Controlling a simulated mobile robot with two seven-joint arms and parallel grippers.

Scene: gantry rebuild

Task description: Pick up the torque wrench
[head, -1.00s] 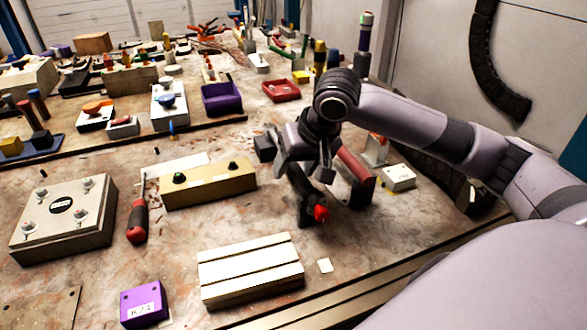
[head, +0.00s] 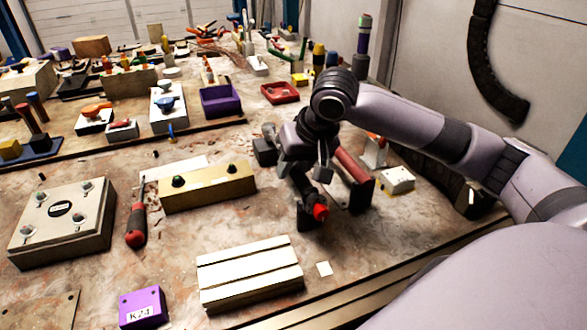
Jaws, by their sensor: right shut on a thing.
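A dark tool with a bright red end (head: 320,211), which I take to be the torque wrench, lies across a dark stand (head: 304,219) right of the table's middle. My right gripper (head: 305,180) points down over the tool and is shut on it, just behind the red end. The gripper and wrist hide most of the tool, and I cannot tell whether it is clear of the stand. My left gripper is not in view.
A red bar (head: 354,166) stands close to the right of the gripper. A white block (head: 398,180) lies further right. A brass block (head: 208,186), a grooved pale block (head: 249,272) and a red-black screwdriver (head: 136,227) are to the left.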

